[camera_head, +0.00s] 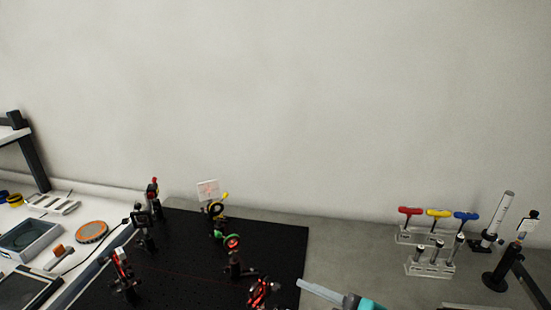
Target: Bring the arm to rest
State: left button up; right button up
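Neither of my grippers can be made out in the head view, and no arm of mine is clearly in it. A black optical breadboard (285,240) lies on the bench, with several small mounts on it.
A rack with red, yellow and blue-handled drivers (412,237) stands at the right, near posts and a clear cylinder (497,217). Left are a grey tray (28,240), an orange disc (91,232) and a shelf (33,160).

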pick_arm(q)
jog(key=w+a, duration=0.2)
jog(key=w, duration=0.2)
pick_arm(e)
jog(key=s+d+f+m+g+h, duration=0.35)
jog(key=s+d+f+m, duration=0.3)
jog(key=f, duration=0.25)
jog(key=s+d+f+m+g+h, duration=0.3)
jog(key=s+d+f+m+h, duration=0.2)
jog(key=s+f+m, duration=0.3)
notch_tip(320, 180, down, 30)
jog(key=s+g+b, duration=0.1)
jog(key=b, duration=0.7)
pick_arm(q)
notch_tip(320, 180, down, 15)
jog(key=s+d+b, duration=0.1)
jog(key=s+b, duration=0.1)
jog(key=b, duration=0.5)
pick_arm(e)
jog(key=s+d+f, duration=0.1)
jog(key=s+f, duration=0.6)
jog(key=f, duration=0.3)
jog(key=s+d+f+g, duration=0.1)
jog(key=s+f, duration=0.7)
jog(key=f, duration=0.2)
jog(key=shift+s+d+n, duration=0.3)
jog(key=shift+d+n, duration=0.05)
jog(key=shift+n, duration=0.1)
